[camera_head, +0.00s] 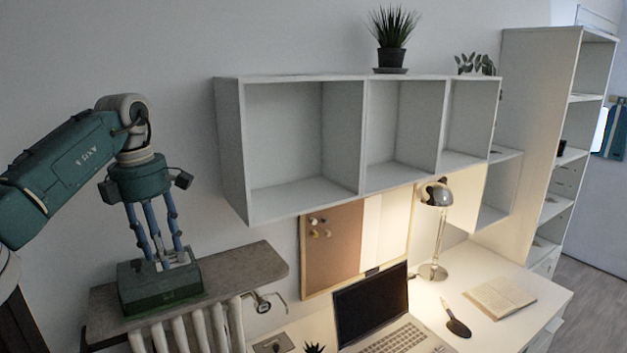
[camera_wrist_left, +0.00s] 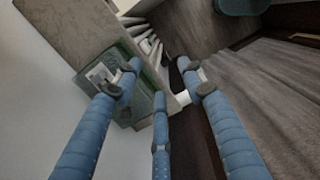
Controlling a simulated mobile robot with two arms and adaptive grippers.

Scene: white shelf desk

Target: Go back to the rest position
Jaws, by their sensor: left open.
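My left gripper (camera_head: 162,258) points down at the left, with its three blue fingers spread apart. It is just above or at a dark green box (camera_head: 158,292) on the grey-brown ledge (camera_head: 245,268) over the radiator. In the left wrist view the fingers (camera_wrist_left: 160,82) are apart with nothing held between them. The green box (camera_wrist_left: 142,104) shows there behind and beside the fingers, partly hidden. I cannot tell from the head view whether the fingertips touch it. My right gripper is in neither view.
White wall cubbies (camera_head: 303,132) hang to the right of my left arm. Below them are a desk with a laptop (camera_head: 370,302), a lamp (camera_head: 436,195) and an open book (camera_head: 500,297). White radiator bars (camera_head: 190,334) stand under the ledge. The wall above the cubbies is mostly clear.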

